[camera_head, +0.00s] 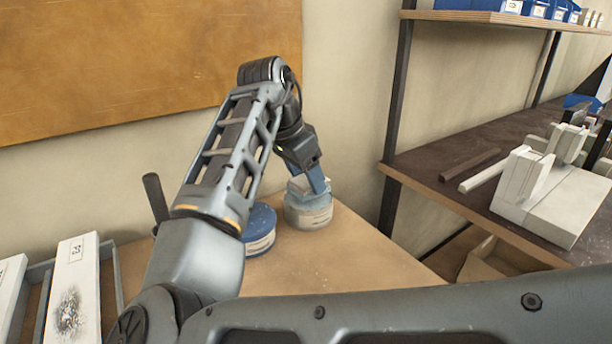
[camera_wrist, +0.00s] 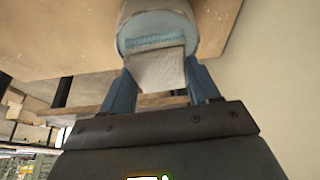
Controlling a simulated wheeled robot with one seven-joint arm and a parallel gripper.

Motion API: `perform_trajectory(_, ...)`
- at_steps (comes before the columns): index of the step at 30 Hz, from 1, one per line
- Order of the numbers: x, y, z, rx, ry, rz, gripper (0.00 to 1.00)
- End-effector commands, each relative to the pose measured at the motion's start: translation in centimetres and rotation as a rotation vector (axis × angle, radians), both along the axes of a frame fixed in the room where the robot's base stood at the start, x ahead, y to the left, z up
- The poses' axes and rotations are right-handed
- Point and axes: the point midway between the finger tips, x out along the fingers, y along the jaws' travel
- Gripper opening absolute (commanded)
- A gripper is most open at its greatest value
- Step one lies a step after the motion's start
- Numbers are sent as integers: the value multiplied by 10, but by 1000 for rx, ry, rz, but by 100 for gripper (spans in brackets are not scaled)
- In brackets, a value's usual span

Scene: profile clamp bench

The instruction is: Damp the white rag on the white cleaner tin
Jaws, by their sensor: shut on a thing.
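The white cleaner tin (camera_head: 308,213) stands on the wooden bench near the wall, with a pale label on its side. In the wrist view the tin (camera_wrist: 157,10) shows a bluish-white top. My gripper (camera_head: 310,184) is at the top of this tin, its blue fingers pointing down. In the wrist view my gripper (camera_wrist: 162,85) is shut on the white rag (camera_wrist: 158,68), a pale folded pad between the fingers. The rag's far edge meets the tin's top in that view; whether it presses on it I cannot tell. In the head view the rag (camera_head: 299,186) is mostly hidden.
A blue-lidded tin (camera_head: 260,222) stands just left of the white tin. A dark upright handle (camera_head: 155,198) and a rack with a smudged white panel (camera_head: 73,290) are further left. A dark shelf post (camera_head: 397,120) rises at right.

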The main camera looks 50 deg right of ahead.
Motion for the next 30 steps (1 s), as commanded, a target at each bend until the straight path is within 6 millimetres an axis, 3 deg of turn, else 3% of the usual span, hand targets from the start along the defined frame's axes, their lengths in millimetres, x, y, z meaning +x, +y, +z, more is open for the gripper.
perform_trajectory(18, 0, 0, 49, -2, -1, 1, 36)
perform_trajectory(30, 0, 0, 50, -1, -2, 1, 36)
